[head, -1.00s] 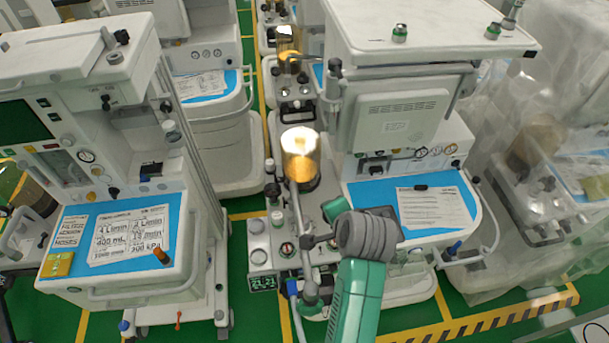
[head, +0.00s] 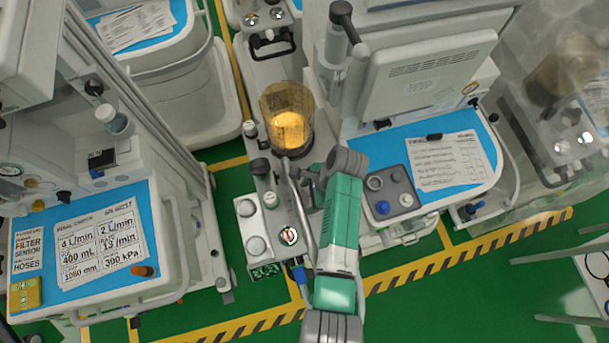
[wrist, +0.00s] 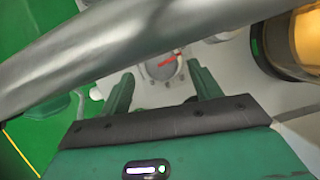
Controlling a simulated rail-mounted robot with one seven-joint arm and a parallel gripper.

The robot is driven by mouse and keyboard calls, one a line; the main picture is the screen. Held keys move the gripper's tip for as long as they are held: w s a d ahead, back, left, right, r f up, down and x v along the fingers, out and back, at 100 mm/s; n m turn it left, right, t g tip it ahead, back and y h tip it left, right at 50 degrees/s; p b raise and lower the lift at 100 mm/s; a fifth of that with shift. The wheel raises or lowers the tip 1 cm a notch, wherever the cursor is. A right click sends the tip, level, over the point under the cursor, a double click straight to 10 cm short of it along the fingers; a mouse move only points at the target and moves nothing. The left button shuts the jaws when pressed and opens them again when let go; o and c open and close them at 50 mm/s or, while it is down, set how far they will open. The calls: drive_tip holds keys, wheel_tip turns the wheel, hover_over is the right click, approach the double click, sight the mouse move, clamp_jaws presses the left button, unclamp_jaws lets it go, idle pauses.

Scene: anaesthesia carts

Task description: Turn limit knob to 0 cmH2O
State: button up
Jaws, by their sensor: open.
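The breathing unit (head: 246,211) stands at the centre of the head view, below an amber canister (head: 288,112). Two pale round knobs (head: 252,245) and a small round gauge (head: 288,236) sit at its front. No limit label is legible, so I cannot tell which control is the limit knob. In the wrist view a dial with a red needle (wrist: 165,65) shows between and beyond the fingers. My gripper (wrist: 162,74) is open with nothing between its fingers. In the head view my green arm hides most of it.
A thick grey tube (wrist: 150,45) crosses the wrist view close in front of the fingers. The amber canister also shows at the wrist view's right edge (wrist: 308,40). A blue worktop (head: 375,150) with a paper sheet and a grey control panel (head: 385,190) lies right of my arm.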

drive_tip(key=shift+x, duration=1.45)
drive_tip(key=shift+w, duration=0.1)
drive_tip(key=shift+c, duration=0.4)
drive_tip(key=shift+r, duration=0.1)
drive_tip(key=c, duration=0.9)
drive_tip(key=shift+w+a+n+g+h+b, duration=0.1)
drive_tip(key=shift+n+g+h+b, duration=0.3)
drive_tip(key=shift+n, duration=1.1)
drive_tip(key=shift+w+n+g+h+b, duration=0.1)
drive_tip(key=shift+n+g+b, duration=0.45)
drive_tip(key=shift+n, duration=0.95)
